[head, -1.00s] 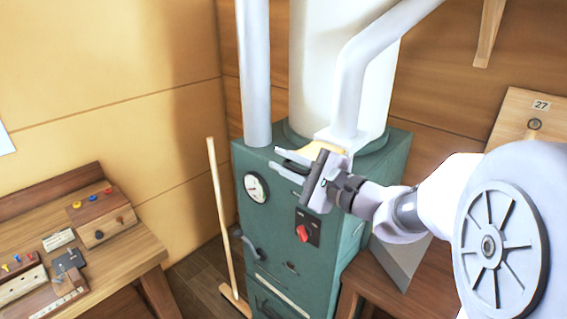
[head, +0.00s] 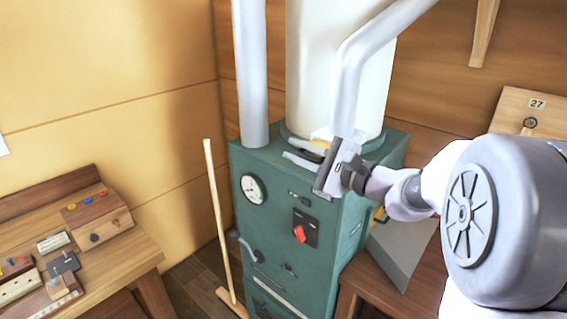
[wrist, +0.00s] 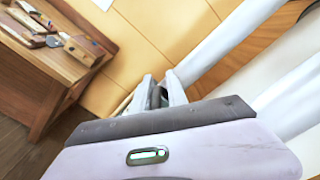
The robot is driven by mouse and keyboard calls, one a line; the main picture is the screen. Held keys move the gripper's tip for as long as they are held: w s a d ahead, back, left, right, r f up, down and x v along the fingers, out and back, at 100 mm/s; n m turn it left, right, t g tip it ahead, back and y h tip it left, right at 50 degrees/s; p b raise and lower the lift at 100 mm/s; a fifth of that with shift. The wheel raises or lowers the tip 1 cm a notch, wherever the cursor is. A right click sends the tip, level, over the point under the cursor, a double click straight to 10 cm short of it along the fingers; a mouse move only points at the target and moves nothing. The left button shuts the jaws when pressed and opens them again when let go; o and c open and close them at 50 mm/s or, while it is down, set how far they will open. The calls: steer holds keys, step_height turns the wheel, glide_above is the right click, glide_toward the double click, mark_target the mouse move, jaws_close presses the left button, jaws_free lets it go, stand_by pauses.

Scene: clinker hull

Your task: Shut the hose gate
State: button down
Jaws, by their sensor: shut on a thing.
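The teal machine (head: 270,225) carries a bent grey hose pipe (head: 348,85) that comes down onto its top. A pale collar sits at the pipe's foot, with a yellow strip (head: 322,143) beside it; I take this to be the hose gate. My gripper (head: 297,150) is at the machine's top front edge, left of the pipe's foot. Its fingers point left and are shut on a small dark piece between them, seemingly the gate's tab. The wrist view shows the fingers (wrist: 165,92) close together around it. My gripper's body hides much of the gate.
A straight grey pipe (head: 252,75) rises left of my gripper. A white cylinder (head: 305,60) stands behind. The machine's front has a gauge (head: 253,189) and a red knob (head: 299,234). A broom (head: 217,215) leans at left, beside a workbench (head: 110,250).

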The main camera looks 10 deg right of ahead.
steer(key=shift+w+d+f, duration=0.4)
steer(key=shift+d+f, duration=0.15)
steer(key=shift+d, duration=0.05)
steer(key=c, duration=1.5)
jaws_free()
steer(key=shift+w+d+r, duration=0.1)
steer(key=shift+d, duration=0.05)
steer(key=shift+r, duration=0.2)
steer(key=v, duration=1.7)
steer(key=shift+d+p, duration=0.1)
steer(key=shift+p, duration=0.3)
